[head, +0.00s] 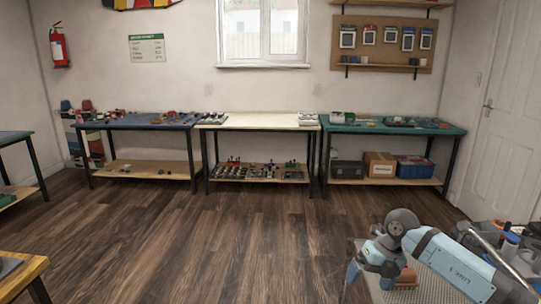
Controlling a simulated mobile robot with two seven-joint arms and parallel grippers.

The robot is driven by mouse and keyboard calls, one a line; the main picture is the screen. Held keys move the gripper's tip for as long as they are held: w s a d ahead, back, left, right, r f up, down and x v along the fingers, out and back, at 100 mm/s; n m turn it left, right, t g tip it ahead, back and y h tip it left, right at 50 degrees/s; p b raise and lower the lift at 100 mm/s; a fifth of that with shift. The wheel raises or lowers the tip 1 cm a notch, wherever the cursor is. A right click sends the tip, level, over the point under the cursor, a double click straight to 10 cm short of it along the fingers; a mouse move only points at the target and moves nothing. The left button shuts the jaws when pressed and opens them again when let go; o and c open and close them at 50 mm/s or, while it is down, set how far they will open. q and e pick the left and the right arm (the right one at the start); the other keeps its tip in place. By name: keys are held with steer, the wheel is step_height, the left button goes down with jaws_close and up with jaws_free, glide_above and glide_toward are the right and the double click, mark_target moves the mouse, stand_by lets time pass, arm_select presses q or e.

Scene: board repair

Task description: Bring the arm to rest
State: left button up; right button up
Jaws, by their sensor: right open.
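My right arm (450,262) comes in from the lower right, light blue with grey joints, and is bent at a round grey joint. My right gripper (368,266) is open at the arm's end, above or beside a grey perforated surface (425,291) at the lower right. Its fingertips are small and partly hidden, and I see nothing held in it. A small orange-brown object (404,278) sits on that surface just right of the gripper. My left gripper is not in view.
Three benches stand along the back: blue-topped (150,120), white-topped (262,122) and green-topped (392,129), with small parts on them. A wooden table corner (25,275) is at lower left. Several containers (510,240) stand at the right edge. The wooden floor (220,240) between is clear.

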steer(key=s+a+f+y, duration=0.3)
steer(key=s+a+y, duration=0.2)
steer(key=a, duration=0.4)
steer(key=s+a+r+m+t+y, duration=0.45)
steer(key=s+a+m+y, duration=0.25)
steer(key=s+a+y, duration=0.3)
steer(key=s+d+f+m+t+h, duration=0.4)
steer(key=s+d+f+m+h, duration=0.25)
steer(key=m, duration=0.65)
steer(key=s+d+f+m+t+h, duration=0.4)
steer(key=s+d+f+m+h, duration=0.3)
steer(key=m, duration=0.7)
arm_select(q)
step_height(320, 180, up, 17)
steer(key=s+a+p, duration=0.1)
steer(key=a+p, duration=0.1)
steer(key=p, duration=2.5)
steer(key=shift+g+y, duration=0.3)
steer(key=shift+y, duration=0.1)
arm_select(e)
steer(key=s+r+g+h, duration=0.1)
steer(key=s+r+h, duration=0.1)
steer(key=r, duration=1.3)
steer(key=shift+s+d+r, duration=0.35)
steer(key=shift+s+d, duration=0.1)
steer(key=shift+s, duration=0.05)
